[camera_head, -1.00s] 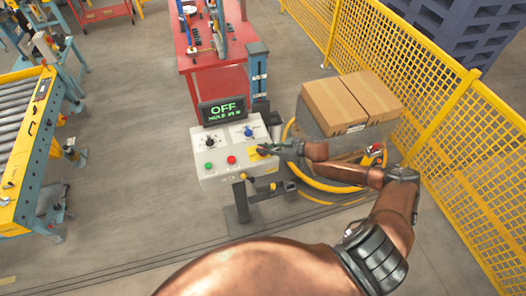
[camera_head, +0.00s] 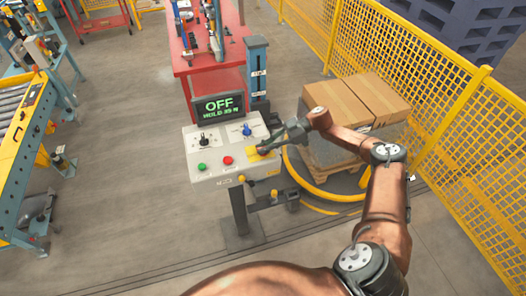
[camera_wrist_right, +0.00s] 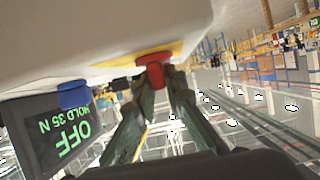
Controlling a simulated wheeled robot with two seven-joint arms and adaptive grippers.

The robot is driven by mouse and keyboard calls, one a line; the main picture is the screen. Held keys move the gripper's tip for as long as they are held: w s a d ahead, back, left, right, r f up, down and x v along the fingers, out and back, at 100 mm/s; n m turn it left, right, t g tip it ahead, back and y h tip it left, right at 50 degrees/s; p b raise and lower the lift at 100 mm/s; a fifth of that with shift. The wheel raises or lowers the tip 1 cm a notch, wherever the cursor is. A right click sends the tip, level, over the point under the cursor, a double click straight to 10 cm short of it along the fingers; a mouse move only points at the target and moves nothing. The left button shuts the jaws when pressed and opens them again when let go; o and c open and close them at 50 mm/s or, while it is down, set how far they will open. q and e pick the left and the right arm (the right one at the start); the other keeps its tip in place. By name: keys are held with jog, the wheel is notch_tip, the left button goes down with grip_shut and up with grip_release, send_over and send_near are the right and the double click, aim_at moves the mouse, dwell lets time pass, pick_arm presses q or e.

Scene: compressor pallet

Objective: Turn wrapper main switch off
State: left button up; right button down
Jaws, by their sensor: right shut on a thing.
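The grey control panel (camera_head: 211,172) stands on a post near the middle of the head view. The main switch, a red handle (camera_wrist_right: 154,70) on a yellow plate (camera_head: 257,155), is at the panel's right side. My right gripper (camera_head: 268,149) reaches it from the right. In the wrist view its two fingers (camera_wrist_right: 155,82) are shut on the red handle, one on each side. The panel's display (camera_head: 220,107) shows OFF in green, with a HOLD line under it. The display also shows in the wrist view (camera_wrist_right: 55,135). My left gripper is not in view.
The panel also has green (camera_head: 202,167) and red (camera_head: 227,160) buttons, a black knob (camera_head: 203,138) and a blue knob (camera_head: 247,130). Cartons (camera_head: 340,103) on a pallet stand right of it, before a yellow fence (camera_head: 430,140). A red bench (camera_head: 207,72) is behind.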

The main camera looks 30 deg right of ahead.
dwell(0.3)
jog(key=c, duration=2)
grip_release()
jog(key=v, duration=1.2)
jog(key=shift+f, duration=0.1)
